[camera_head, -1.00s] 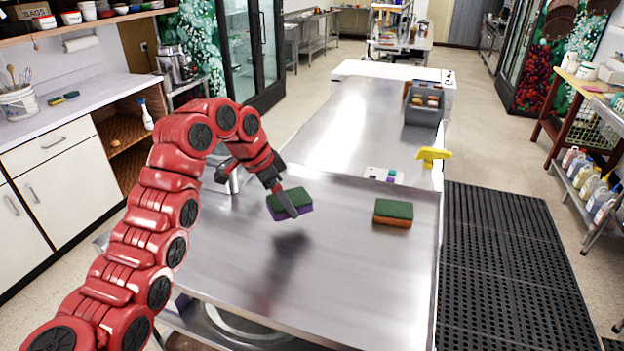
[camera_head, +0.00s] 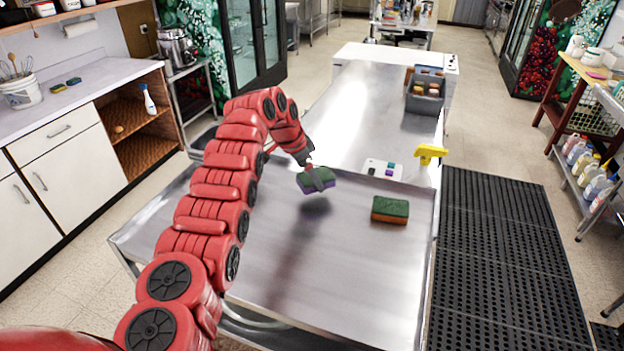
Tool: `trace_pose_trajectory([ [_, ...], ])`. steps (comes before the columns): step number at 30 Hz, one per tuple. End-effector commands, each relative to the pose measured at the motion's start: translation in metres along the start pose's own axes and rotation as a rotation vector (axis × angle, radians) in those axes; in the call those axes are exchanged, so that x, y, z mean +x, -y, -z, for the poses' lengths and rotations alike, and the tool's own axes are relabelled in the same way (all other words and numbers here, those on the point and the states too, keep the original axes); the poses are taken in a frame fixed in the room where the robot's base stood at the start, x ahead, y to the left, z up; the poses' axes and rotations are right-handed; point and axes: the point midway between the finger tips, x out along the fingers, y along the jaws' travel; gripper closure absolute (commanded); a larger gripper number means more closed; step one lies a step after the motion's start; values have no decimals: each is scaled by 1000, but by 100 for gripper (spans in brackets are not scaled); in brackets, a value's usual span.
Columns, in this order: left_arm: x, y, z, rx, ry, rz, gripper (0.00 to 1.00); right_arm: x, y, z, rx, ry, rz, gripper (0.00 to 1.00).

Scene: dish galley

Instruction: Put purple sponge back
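The purple sponge (camera_head: 316,186), with a green top, is held by my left gripper (camera_head: 318,178) above the steel table, its shadow falling on the metal below it. My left gripper is shut on it. An orange sponge with a green top (camera_head: 390,210) lies on the table to the right. A grey bin (camera_head: 425,103) with several sponges in it stands at the far right of the table. A small white tray (camera_head: 382,170) with colored pieces sits between the held sponge and a yellow spray bottle head (camera_head: 430,154). My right gripper is not in view.
The steel table (camera_head: 350,290) has bare room in front and in the middle. Two more sponges (camera_head: 66,84) lie on the left counter near a white bucket (camera_head: 20,92). A black floor mat (camera_head: 500,250) runs along the right side.

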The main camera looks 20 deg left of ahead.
Motion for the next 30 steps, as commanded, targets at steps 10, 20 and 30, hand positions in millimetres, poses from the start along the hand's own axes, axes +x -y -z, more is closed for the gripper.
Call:
trace_pose_trajectory([
  [10, 22, -1, -9, -1, 3, -7, 65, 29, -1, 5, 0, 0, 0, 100],
  [20, 36, 0, -14, -1, 1, -1, 65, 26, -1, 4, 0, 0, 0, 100],
  [30, 37, 0, -15, -1, 1, -1, 0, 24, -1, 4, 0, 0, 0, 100],
])
